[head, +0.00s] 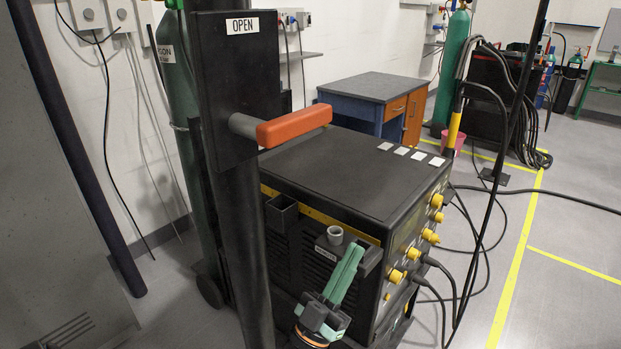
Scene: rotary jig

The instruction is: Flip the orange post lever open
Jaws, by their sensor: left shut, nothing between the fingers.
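The lever has an orange grip (295,126) on a short grey stub (243,125). It sticks out to the right, roughly level, from a black plate (235,75) on a dark upright post (243,240). A white "OPEN" label (242,25) is near the top of the plate, above the lever. My left gripper (354,252), with green fingers and a black body, comes up from the bottom of the head view. Its fingers are shut and empty, below and to the right of the lever, apart from it. My right gripper is not in view.
A black welding machine (340,165) with yellow knobs stands behind the post and gripper. A green gas cylinder (178,110) is left of the post. A blue desk (375,92) stands further back. Cables lie on the floor at right; space above the machine is clear.

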